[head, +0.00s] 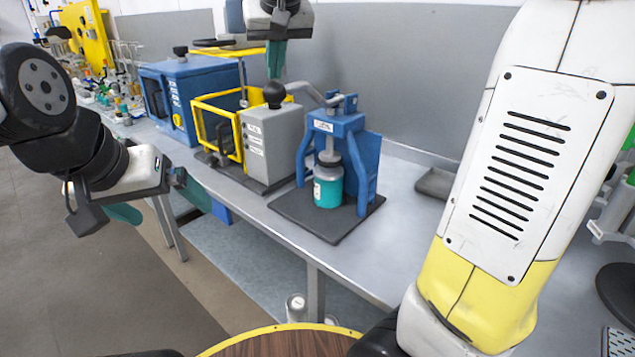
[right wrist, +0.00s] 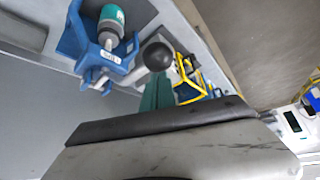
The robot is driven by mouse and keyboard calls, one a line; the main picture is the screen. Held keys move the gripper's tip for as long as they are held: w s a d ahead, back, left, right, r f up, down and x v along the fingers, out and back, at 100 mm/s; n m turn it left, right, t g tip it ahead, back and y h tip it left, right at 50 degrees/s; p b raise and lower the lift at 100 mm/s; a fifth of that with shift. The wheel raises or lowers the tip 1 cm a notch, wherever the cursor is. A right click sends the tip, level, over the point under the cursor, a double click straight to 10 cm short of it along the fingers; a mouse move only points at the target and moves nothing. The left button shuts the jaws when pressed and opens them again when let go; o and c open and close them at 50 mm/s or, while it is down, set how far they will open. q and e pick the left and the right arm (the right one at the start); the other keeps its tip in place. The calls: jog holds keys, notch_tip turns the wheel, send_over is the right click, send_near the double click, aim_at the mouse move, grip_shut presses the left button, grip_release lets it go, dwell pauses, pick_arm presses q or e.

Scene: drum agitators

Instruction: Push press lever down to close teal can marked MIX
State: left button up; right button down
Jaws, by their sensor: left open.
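The teal can (head: 328,192) stands upright on the dark base of the blue press (head: 338,125), under the plunger; it also shows in the right wrist view (right wrist: 112,14). Its label is too small to read. The press lever (head: 310,92) is raised and reaches left to a black ball knob (head: 274,95), also in the right wrist view (right wrist: 157,56). My right gripper (head: 276,72) points down just above the knob, its teal fingers together. I cannot tell whether they touch the knob. My left gripper (head: 152,202) is open and empty, left of the bench edge.
A grey box (head: 270,145) and a yellow frame (head: 216,128) stand left of the press. A blue cabinet (head: 178,92) is farther left. The bench (head: 400,215) is clear right of the press, apart from a small grey tray (head: 434,183).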

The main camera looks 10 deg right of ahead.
aim_at(274, 85)
jog(key=shift+s+a+f, duration=0.15)
jog(key=shift+f, duration=1)
jog(key=shift+s+a+f, duration=0.1)
jog(key=shift+f, duration=1.9)
jog(key=shift+f, duration=1.15)
